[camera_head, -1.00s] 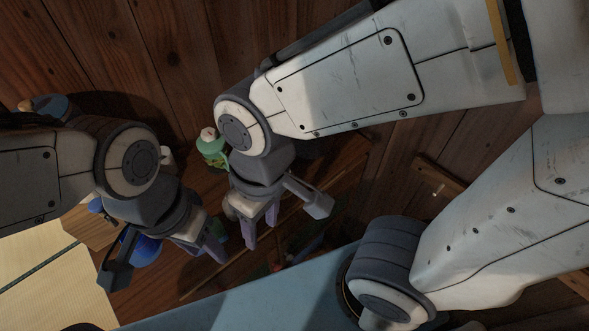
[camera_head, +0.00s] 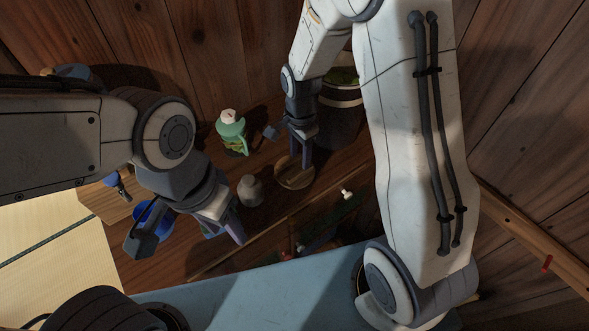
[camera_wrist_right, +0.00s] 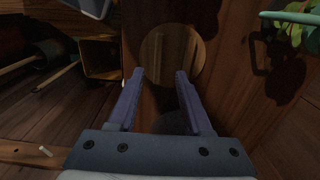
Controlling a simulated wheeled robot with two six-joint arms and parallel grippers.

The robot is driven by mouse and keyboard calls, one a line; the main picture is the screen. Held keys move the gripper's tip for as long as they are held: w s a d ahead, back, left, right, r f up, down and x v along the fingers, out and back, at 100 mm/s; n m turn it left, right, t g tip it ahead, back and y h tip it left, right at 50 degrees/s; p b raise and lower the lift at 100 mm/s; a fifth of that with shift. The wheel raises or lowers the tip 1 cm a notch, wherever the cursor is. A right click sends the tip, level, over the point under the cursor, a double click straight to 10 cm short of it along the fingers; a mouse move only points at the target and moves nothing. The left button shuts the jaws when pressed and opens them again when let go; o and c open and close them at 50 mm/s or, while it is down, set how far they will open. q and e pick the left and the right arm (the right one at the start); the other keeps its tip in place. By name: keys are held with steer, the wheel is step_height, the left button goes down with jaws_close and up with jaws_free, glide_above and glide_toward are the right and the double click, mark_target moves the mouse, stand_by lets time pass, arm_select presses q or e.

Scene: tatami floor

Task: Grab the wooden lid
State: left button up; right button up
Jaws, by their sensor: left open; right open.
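The wooden lid (camera_head: 292,177) is a round, flat, light-brown disc lying on the dark wooden surface. In the right wrist view the lid (camera_wrist_right: 172,52) lies just past my fingertips, between their lines. My right gripper (camera_head: 303,155) is open and empty, with its fingers pointing down over the lid's far edge. Its two purple fingers (camera_wrist_right: 157,76) are spread apart in the wrist view. I cannot tell whether they touch the lid. My left gripper (camera_head: 228,229) is open and empty, near the front edge at left.
A green jug (camera_head: 231,133) stands behind left of the lid, and a small grey jar (camera_head: 250,190) stands left of it. A dark pot with a white rim (camera_head: 341,95) stands behind right. A blue bowl (camera_head: 151,220) is partly hidden by my left gripper.

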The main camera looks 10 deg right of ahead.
mark_target(300, 172)
steer(key=shift+s+d+f, duration=0.1)
steer(key=shift+s+f, duration=0.05)
steer(key=shift+f, duration=2.75)
steer(key=shift+f, duration=0.15)
steer(key=shift+c, duration=0.3)
jaws_close()
